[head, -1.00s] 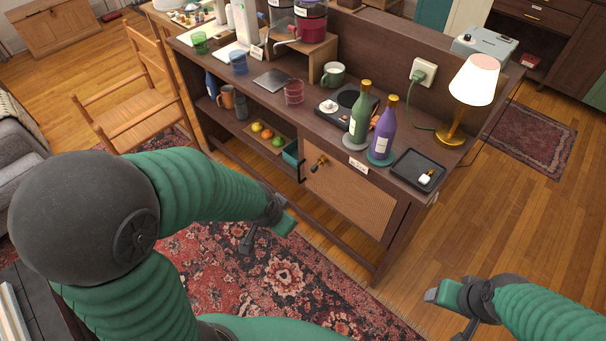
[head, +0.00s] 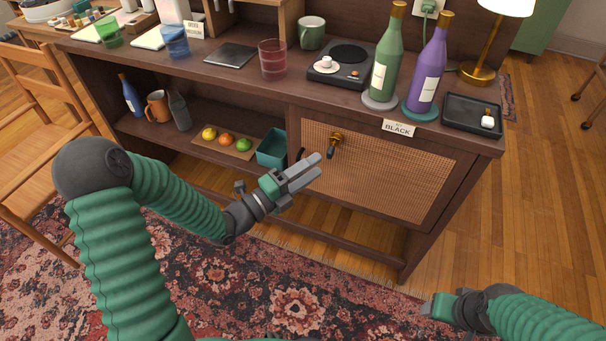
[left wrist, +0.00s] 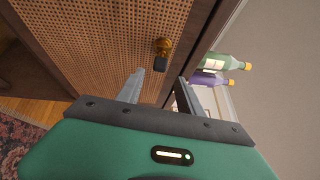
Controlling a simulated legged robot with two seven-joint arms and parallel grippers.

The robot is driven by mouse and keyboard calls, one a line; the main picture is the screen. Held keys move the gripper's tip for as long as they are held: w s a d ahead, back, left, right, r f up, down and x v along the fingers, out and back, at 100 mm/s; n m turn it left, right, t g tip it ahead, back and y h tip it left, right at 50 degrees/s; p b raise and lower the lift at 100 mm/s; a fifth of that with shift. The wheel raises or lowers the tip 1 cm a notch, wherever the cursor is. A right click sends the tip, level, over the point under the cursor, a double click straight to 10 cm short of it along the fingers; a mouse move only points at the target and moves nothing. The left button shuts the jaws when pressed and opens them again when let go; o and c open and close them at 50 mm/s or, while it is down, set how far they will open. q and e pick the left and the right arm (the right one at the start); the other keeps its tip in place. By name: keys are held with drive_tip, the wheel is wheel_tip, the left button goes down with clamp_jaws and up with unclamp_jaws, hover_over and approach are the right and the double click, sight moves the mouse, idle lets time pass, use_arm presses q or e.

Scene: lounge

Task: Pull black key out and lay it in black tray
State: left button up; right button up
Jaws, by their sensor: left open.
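The black key (head: 331,149) sits in a brass lock on the woven cabinet door. In the left wrist view its dark head (left wrist: 160,45) shows in front of the brass. My left gripper (head: 317,166) is open and empty, just below and left of the key. In the left wrist view its two fingers (left wrist: 160,90) point toward the door, apart from the key. The black tray (head: 458,121) lies on the cabinet top at the right end, with a small white item with a brass part (head: 488,121) in it.
A card reading BLACK (head: 398,129) is on the cabinet's front edge. A green bottle (head: 386,60) and a purple bottle (head: 427,75) stand left of the tray. A teal bin (head: 272,149) and a fruit board (head: 238,148) are on the open shelf.

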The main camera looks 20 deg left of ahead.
sight(327, 157)
use_arm(q)
drive_tip(key=x, duration=0.4)
drive_tip(key=a+x, duration=0.1)
drive_tip(key=x, duration=0.1)
drive_tip(key=shift+w+f+b, duration=0.2)
drive_tip(key=shift+w+b, duration=0.15)
drive_tip(key=shift+w+d+r, duration=0.15)
drive_tip(key=shift+w+d, duration=0.25)
drive_tip(key=shift+d, duration=0.1)
drive_tip(key=shift+a, duration=0.1)
drive_tip(key=shift+a, duration=0.1)
